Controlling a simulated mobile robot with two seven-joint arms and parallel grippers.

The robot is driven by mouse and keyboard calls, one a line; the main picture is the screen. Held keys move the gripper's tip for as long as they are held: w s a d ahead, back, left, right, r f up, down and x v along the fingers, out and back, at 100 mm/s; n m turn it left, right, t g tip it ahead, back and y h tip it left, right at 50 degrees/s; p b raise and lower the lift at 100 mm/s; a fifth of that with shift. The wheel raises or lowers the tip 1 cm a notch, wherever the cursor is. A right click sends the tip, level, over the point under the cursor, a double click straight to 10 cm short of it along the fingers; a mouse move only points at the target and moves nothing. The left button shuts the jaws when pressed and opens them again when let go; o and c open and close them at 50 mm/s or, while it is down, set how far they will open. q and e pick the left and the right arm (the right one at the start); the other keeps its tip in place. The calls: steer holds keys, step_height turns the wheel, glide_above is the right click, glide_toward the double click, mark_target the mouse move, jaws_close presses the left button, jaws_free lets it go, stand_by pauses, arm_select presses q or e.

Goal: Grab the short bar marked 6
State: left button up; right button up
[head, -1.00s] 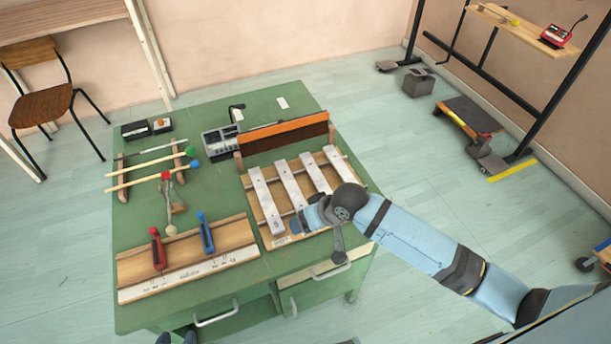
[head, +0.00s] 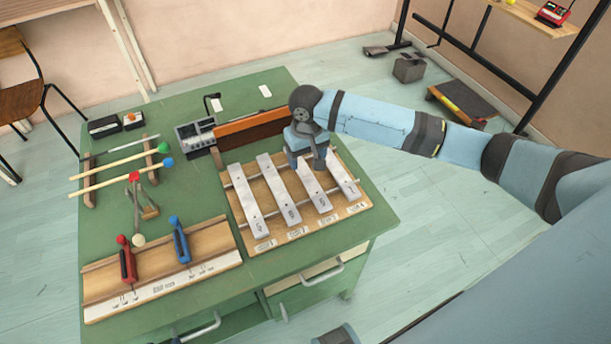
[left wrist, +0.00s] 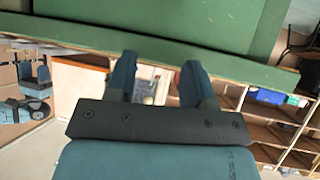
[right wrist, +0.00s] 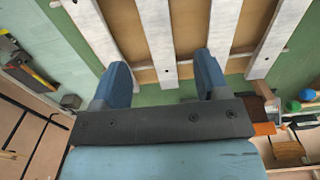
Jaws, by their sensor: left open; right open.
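Several pale metal bars lie side by side on a wooden frame (head: 281,203). They shorten from the left bar (head: 243,201) to the right bar (head: 343,175). Their small marks are too blurred to tell which is the 6. My right gripper (head: 309,163) is open over the far end of the third bar from the left (head: 318,197). In the right wrist view this bar (right wrist: 157,40) runs up between the spread fingers (right wrist: 162,78), with no visible grip on it. My left gripper (left wrist: 158,80) is open and empty below a green edge in the left wrist view.
An orange-brown board (head: 250,130) stands behind the bars. Left of them are a wooden block (head: 160,270) with red and blue-handled tools, and a rack of mallets (head: 125,165). A grey device (head: 195,134) sits behind. The green table's (head: 375,220) right front corner is clear.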

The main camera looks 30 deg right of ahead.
mark_target(308, 177)
step_height(308, 177, down, 8)
steer(key=shift+d+r, duration=0.15)
steer(key=shift+r, duration=0.05)
steer(key=shift+c, duration=0.2)
steer(key=c, duration=1.1)
